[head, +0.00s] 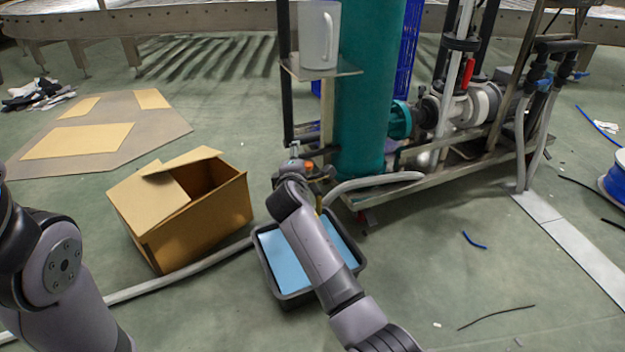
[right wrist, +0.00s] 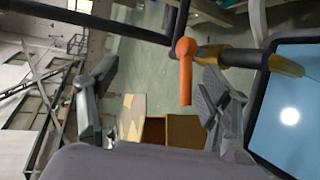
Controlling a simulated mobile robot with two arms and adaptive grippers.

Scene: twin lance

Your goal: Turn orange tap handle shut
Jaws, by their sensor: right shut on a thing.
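The orange tap handle (right wrist: 185,72) hangs down from a dark pipe in the right wrist view, with a brass-coloured spout beside it. In the head view a small part of the orange handle (head: 309,167) shows at the stand's near left corner.
A black tray (head: 264,272) of blue liquid lies on the floor under my right arm. An open cardboard box (head: 205,225) stands left of it. The stand carries a green column (head: 370,90), a white jug (head: 319,35) and pumps. A grey hose (head: 185,273) crosses the floor.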

